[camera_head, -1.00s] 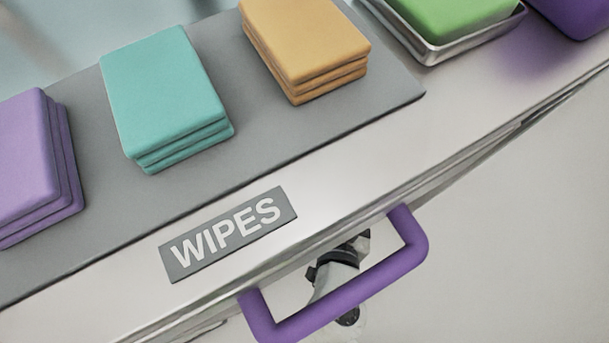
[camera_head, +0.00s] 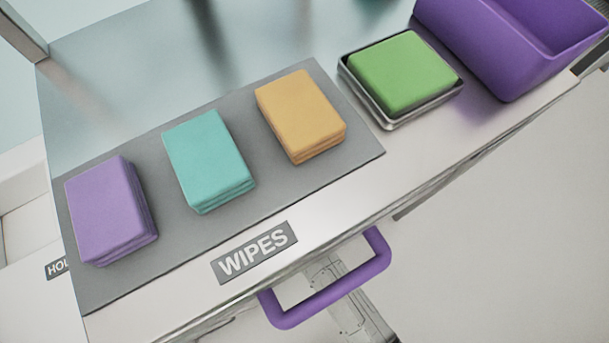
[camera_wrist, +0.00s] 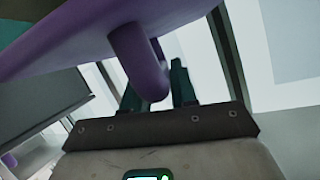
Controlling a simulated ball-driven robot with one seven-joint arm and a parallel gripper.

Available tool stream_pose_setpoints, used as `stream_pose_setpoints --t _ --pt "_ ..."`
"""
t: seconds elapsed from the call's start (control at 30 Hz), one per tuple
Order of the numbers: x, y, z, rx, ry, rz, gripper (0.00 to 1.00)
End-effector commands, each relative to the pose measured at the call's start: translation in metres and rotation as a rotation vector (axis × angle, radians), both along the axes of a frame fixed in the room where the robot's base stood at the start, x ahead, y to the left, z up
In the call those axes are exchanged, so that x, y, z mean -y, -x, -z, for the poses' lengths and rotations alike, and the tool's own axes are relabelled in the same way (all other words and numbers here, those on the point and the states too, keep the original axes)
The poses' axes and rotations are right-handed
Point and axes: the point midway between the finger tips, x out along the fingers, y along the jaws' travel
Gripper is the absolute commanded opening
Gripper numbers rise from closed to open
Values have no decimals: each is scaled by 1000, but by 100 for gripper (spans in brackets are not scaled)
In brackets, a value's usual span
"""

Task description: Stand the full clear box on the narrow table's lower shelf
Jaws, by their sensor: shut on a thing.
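No clear box shows plainly in either view. The narrow table's lower shelf cannot be made out. A purple U-shaped handle (camera_head: 335,292) juts out at the front edge of the tabletop in the head view. In the wrist view my gripper's dark green fingers (camera_wrist: 157,82) stand on either side of a purple stub, and I am shut on it. It looks like part of that handle. A wide purple bar (camera_wrist: 70,35) crosses the upper left close to the camera. Grey links of my arm pass under the handle in the head view; the fingertips are hidden there.
The metal tabletop (camera_head: 345,200) carries a grey mat (camera_head: 275,200) with purple (camera_head: 105,205), teal (camera_head: 207,155) and orange wipes (camera_head: 300,110). A green block lies in a metal tray (camera_head: 440,93) beside a purple bin (camera_head: 485,60). Bare floor (camera_head: 490,240) shows at lower right.

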Motion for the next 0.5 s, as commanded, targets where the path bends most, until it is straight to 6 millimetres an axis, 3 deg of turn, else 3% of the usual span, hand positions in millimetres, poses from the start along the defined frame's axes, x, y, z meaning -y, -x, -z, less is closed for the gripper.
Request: stream_pose_setpoints --t 0.3,0.5 --pt "-1 -2 46 6 -2 -4 0" --pt "-2 -3 57 8 -3 -3 0"
